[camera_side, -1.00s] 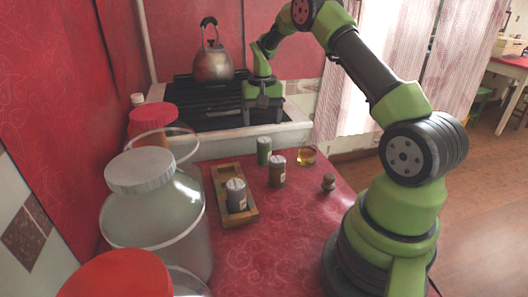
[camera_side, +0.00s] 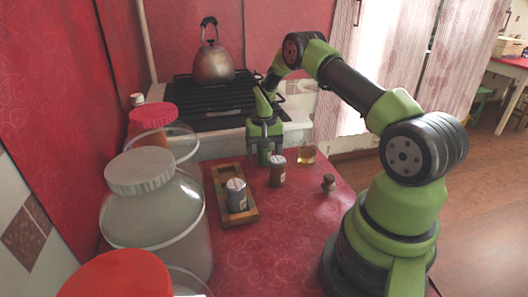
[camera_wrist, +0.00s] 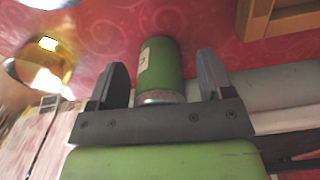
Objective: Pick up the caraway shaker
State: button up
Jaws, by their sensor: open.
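Three shakers show, and I cannot read their labels, so I cannot tell which holds caraway. A green shaker (camera_side: 264,158) stands upright on the red counter. My gripper (camera_side: 265,147) is above and around its upper part, pointing down. In the wrist view the green shaker (camera_wrist: 161,66) lies between my two open fingers, with a gap on both sides and a pale label on its side. A brown shaker (camera_side: 277,172) stands just in front and to the right. A grey shaker (camera_side: 236,196) stands in a wooden tray (camera_side: 251,212).
A glass of amber liquid (camera_side: 307,155) stands right of the green shaker, and a small brown pot (camera_side: 328,182) is nearer. Large jars (camera_side: 150,225) fill the left. The stove (camera_side: 215,108) with a kettle (camera_side: 213,66) is behind. The front counter is clear.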

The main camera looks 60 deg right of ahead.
jog(key=c, duration=1)
